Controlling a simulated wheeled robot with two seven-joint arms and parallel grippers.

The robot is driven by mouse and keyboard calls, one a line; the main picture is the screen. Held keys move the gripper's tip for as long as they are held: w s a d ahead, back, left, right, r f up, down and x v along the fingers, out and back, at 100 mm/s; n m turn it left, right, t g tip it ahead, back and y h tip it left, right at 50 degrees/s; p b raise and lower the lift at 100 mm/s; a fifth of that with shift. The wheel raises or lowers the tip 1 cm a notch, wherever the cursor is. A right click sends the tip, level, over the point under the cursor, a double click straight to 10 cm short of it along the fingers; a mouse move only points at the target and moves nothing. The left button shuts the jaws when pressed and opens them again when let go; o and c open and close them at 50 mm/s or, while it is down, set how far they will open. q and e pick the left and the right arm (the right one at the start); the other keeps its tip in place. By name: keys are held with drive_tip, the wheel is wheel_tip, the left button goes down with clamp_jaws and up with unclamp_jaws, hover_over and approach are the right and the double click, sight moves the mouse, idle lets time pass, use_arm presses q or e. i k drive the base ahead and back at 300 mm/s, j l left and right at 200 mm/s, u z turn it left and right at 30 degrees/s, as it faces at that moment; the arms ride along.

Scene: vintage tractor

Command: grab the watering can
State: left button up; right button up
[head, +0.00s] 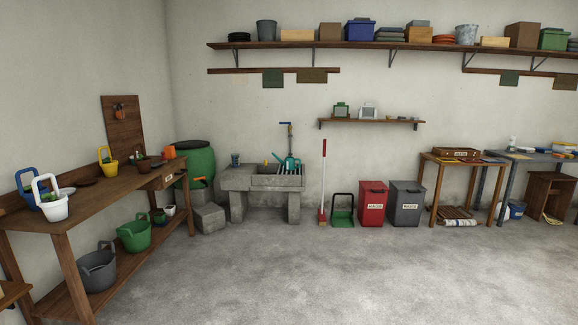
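A small teal watering can (291,163) shows at the concrete sink (262,185) against the back wall, below a blue-topped tap pipe. It is small in the picture, and I cannot tell exactly how it rests in or on the sink. The sink stands well ahead of me, across open floor. Neither of my grippers shows in the head view.
A wooden bench (120,188) with pots and buckets runs along the left. A green barrel (196,164) and concrete blocks (208,218) stand left of the sink. A red broom (322,185) and red bin (372,203) stand right. The middle floor is clear.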

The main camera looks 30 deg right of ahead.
sight(289, 164)
drive_tip(key=i+l+z, duration=0.3)
drive_tip(key=i, duration=0.25)
drive_tip(key=i+l+z, duration=0.35)
drive_tip(key=i, duration=0.25)
drive_tip(key=i+z, duration=0.3)
drive_tip(key=i, duration=3.1)
